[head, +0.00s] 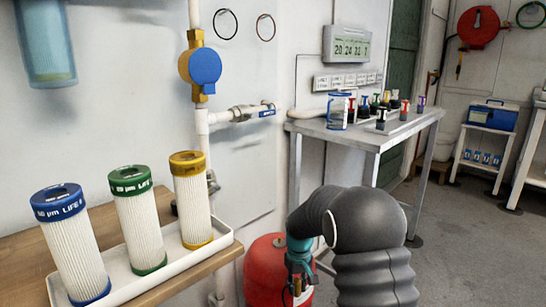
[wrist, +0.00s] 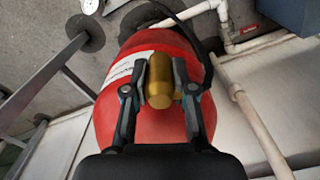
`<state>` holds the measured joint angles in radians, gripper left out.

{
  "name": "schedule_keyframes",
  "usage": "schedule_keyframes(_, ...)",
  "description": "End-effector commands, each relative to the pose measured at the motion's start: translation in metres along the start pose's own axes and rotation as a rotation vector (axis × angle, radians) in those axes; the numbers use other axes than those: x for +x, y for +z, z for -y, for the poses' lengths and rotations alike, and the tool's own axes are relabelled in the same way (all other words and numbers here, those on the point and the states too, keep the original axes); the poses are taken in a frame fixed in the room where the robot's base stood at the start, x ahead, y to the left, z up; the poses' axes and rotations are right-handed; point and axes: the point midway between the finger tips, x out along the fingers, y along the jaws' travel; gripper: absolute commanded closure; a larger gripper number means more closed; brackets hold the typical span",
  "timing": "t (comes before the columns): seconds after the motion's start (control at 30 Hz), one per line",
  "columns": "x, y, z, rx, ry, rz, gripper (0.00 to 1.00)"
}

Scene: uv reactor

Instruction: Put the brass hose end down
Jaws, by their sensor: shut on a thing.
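In the wrist view, my gripper (wrist: 160,100) is shut on the brass hose end (wrist: 160,80), a gold-coloured cylinder between the two fingers. A red tank (wrist: 125,70) with a white label lies behind it in that view, and I cannot tell whether the hose end touches it. In the head view, my gripper (head: 299,277) is low in front of the red tank (head: 264,270), pointing down.
A wooden bench (head: 165,285) at left holds a white tray (head: 128,287) with blue, green and yellow filter cartridges. A grey table (head: 368,136) with small coloured items stands behind my arm. White pipes (wrist: 262,130) run beside the tank. Open floor (head: 455,240) lies at right.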

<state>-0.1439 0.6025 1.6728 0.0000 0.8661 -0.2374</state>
Motion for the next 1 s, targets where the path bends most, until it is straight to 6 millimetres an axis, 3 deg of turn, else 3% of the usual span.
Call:
schedule_keyframes(0.1,0.038,0.040,-0.010,0.201,-0.001,0.008,1.00)
schedule_keyframes(0.2,0.061,0.070,-0.016,0.299,-0.001,0.006,1.00)
schedule_keyframes(0.43,0.090,0.124,-0.025,0.353,-0.001,0.003,1.00)
schedule_keyframes(0.6,0.093,0.130,-0.038,0.382,0.000,-0.001,1.00)
schedule_keyframes(1.0,0.093,0.130,-0.039,0.382,0.000,0.000,1.00)
